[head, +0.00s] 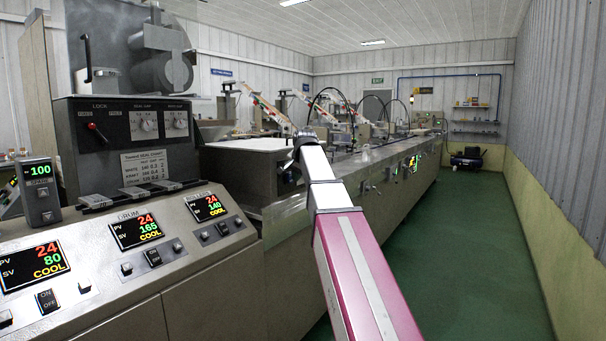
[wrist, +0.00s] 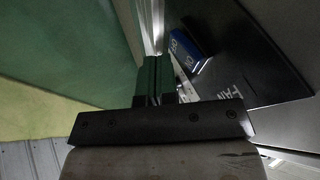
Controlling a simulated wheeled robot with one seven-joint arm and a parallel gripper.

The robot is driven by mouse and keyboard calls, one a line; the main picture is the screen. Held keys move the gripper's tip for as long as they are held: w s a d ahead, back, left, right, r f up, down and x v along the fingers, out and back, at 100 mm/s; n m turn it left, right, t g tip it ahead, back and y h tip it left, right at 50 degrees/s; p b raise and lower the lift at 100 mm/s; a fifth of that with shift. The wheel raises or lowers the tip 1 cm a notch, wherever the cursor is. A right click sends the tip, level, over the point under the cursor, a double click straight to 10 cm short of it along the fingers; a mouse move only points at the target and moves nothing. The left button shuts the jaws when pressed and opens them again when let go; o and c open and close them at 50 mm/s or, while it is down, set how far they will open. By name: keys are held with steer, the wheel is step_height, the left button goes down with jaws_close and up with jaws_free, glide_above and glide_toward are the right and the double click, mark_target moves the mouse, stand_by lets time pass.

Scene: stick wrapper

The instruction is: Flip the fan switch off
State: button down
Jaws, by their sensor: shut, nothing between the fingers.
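In the wrist view a dark panel (wrist: 285,60) carries lettering that seems to read FAN, seen turned around. A small blue and dark block with pale marks (wrist: 190,42), perhaps the fan switch, stands out from the panel, just right of the fingertips. Its on or off position cannot be read. My gripper (wrist: 158,62) is shut and empty, its fingers side by side left of this block. Whether they touch it I cannot tell. In the head view my gripper (head: 297,150) is at the far end of my outstretched arm, small and partly hidden by it. The fan switch cannot be made out there.
A long machine line (head: 375,165) runs along the left and away. The green floor (head: 455,260) on the right is clear up to the wall. A dark compressor (head: 467,157) stands at the back.

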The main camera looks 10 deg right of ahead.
steer(key=shift+w+a+f, duration=0.1)
steer(key=shift+w+a, duration=0.25)
steer(key=shift+f, duration=0.1)
steer(key=shift+w+a+f+t+y, duration=0.1)
steer(key=shift+w+a+t+y, duration=0.1)
steer(key=shift+t+y, duration=0.25)
steer(key=shift+w+a+r, duration=0.1)
steer(key=shift+w+r, duration=0.05)
steer(key=shift+r, duration=0.8)
